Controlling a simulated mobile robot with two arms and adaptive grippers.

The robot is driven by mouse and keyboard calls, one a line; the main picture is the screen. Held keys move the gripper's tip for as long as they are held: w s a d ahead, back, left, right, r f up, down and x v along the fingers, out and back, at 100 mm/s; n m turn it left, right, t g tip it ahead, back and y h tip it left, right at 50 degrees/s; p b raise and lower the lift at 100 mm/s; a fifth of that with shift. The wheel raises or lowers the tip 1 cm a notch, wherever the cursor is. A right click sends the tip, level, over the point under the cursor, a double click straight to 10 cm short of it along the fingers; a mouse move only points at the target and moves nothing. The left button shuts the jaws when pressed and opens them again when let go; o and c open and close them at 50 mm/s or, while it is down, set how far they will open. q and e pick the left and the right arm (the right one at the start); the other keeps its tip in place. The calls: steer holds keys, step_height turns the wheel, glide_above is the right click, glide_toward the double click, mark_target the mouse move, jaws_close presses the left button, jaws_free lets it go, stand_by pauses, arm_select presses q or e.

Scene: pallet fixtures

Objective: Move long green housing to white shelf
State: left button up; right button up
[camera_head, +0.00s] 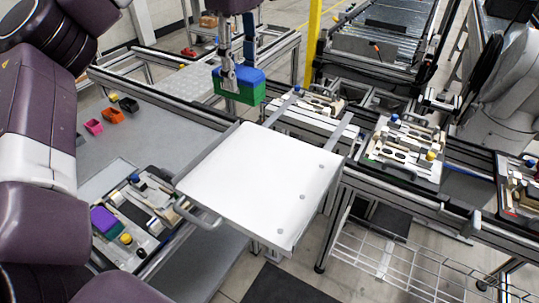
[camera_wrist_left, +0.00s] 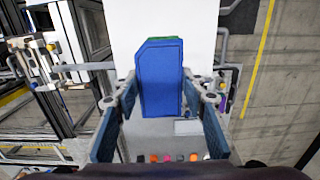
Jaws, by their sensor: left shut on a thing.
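A long housing with a blue upper part and a green lower part (camera_head: 240,92) hangs in my left gripper (camera_head: 229,72). In the left wrist view the blue face of the housing (camera_wrist_left: 160,78) fills the space between the two fingers of my left gripper (camera_wrist_left: 165,98), with a thin green edge behind it. The gripper is shut on it. The white shelf (camera_head: 260,185) is a flat, empty plate with a handle at its front left. The housing is held beyond the shelf's far left edge in the head view, apart from it. My right gripper is not in view.
Fixture pallets (camera_head: 405,148) stand on the rails right of the shelf. Another pallet (camera_head: 130,220) with a purple part lies at lower left. Small coloured bins (camera_head: 112,115) stand on the grey table at left. A yellow post (camera_head: 313,40) rises behind.

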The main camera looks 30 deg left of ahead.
mark_target(236, 96)
arm_select(q)
steer(key=f, duration=0.3)
steer(key=shift+s+b, duration=0.25)
steer(key=shift+b, duration=0.1)
steer(key=f, duration=0.1)
steer(key=s+f, duration=0.1)
steer(key=f, duration=0.1)
steer(key=f+b, duration=0.1)
steer(key=f, duration=0.1)
steer(key=shift+s+a, duration=0.1)
steer(key=shift+s, duration=0.15)
steer(key=f+p, duration=0.1)
steer(key=f, duration=0.2)
steer(key=f+p, duration=0.1)
steer(key=f, duration=0.3)
steer(key=f+p, duration=0.1)
steer(key=f, duration=0.3)
steer(key=shift+w, duration=0.4)
steer(key=shift+f, duration=0.25)
steer(key=o, duration=1.2)
steer(key=shift+o, duration=0.2)
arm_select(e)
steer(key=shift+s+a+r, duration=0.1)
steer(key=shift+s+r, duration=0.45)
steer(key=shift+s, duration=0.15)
